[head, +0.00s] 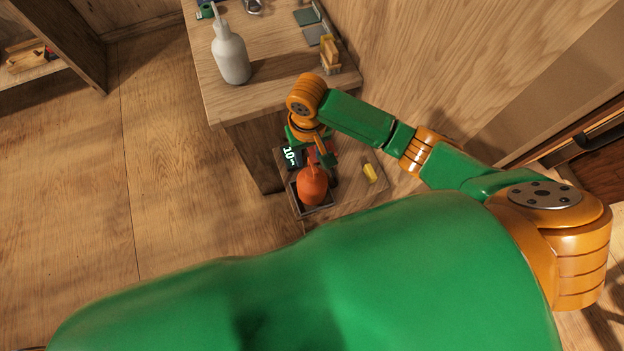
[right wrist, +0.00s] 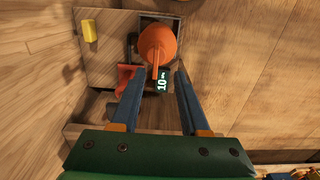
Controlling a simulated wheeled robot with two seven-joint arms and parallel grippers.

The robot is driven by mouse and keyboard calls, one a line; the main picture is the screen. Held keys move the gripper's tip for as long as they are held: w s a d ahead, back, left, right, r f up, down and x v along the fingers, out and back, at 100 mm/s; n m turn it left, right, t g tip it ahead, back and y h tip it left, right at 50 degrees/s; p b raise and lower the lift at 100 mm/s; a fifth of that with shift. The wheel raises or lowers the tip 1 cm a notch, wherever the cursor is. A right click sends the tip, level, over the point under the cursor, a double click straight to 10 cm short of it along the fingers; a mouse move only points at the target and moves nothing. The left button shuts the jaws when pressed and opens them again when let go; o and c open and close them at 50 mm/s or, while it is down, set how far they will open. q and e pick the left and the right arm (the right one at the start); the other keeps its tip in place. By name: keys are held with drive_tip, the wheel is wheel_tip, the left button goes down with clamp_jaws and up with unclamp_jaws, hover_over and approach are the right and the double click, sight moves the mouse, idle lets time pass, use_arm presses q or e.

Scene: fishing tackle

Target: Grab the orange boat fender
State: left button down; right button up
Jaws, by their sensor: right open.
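The orange boat fender (head: 312,187) is a round orange body with a thin stem. It rests in a dark square tray on a low wooden surface (head: 350,195). In the right wrist view the fender (right wrist: 157,44) lies just beyond the fingertips, its stem pointing back towards the gap between them. My right gripper (right wrist: 158,76) is open, with nothing held between its fingers. In the head view my right gripper (head: 322,152) is partly hidden by its own wrist, close behind the fender. My left gripper is not in view.
A dark display reading 10 (head: 290,155) sits beside the fender. A yellow block (head: 370,173) lies to its right. A higher wooden table (head: 270,90) behind holds a white bottle (head: 231,55) and a wooden-handled brush (head: 330,57). The floor at left is clear.

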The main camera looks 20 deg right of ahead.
sight(312, 164)
drive_tip(key=f, duration=0.6)
drive_tip(key=shift+d+f, duration=0.1)
drive_tip(key=shift+d, duration=0.3)
clamp_jaws()
idle(0.9)
